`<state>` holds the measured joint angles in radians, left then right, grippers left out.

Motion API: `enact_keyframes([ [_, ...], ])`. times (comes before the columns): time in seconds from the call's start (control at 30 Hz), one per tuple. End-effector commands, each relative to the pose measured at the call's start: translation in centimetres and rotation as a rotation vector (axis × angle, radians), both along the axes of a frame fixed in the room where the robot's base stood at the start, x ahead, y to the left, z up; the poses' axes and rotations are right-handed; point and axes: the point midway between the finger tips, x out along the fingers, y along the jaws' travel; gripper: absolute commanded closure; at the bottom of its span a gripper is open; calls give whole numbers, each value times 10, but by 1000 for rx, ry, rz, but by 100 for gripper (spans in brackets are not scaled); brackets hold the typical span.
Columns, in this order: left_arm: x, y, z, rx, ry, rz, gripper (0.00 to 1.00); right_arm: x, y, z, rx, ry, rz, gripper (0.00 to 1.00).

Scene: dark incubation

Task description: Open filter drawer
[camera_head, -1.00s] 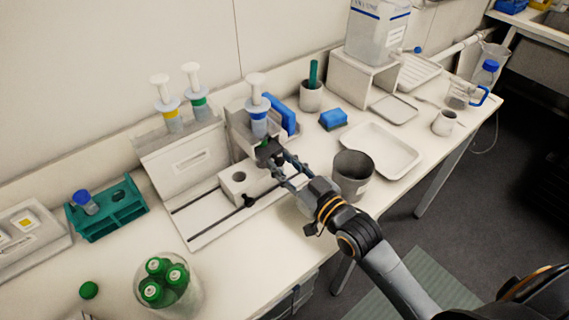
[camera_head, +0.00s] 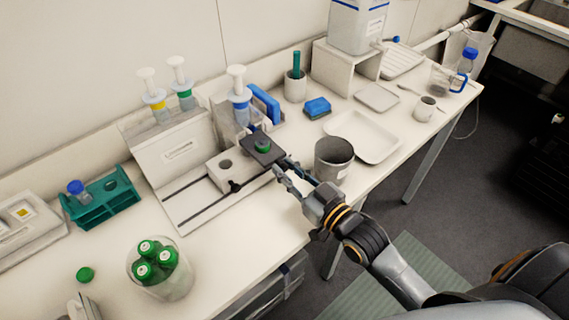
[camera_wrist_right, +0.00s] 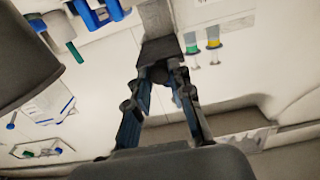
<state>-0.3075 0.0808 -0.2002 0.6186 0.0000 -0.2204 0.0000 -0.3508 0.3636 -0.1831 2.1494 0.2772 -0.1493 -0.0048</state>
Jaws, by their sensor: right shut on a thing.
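The filter drawer (camera_head: 270,155) is a dark grey tray that sticks out from the front of a white housing below a blue-labelled syringe (camera_head: 240,100). A round green disc (camera_head: 262,146) lies in it. My right gripper (camera_head: 283,170) is at the drawer's front end, its jaws shut on the drawer's handle. In the right wrist view the dark drawer (camera_wrist_right: 163,48) lies just beyond the fingertips (camera_wrist_right: 165,72). The handle is mostly hidden between the fingers. My left gripper is not in view.
A white block with a hole (camera_head: 226,170) and dark rails stand left of the drawer. A dark cup (camera_head: 333,160) is close on the right of my gripper. A white tray (camera_head: 378,148) lies behind it. A clear jar of green-capped tubes (camera_head: 168,280) stands at the front left.

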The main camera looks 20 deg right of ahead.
Motion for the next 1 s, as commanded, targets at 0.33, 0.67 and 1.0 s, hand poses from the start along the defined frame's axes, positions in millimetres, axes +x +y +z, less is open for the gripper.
enact_keyframes([
  [0.33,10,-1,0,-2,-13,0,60,0,0,1,1,-3,0,71],
  [0.67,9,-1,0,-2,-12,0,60,0,0,1,1,-3,0,56],
  [1.0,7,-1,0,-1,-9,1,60,-35,-12,-1,-1,4,1,56],
])
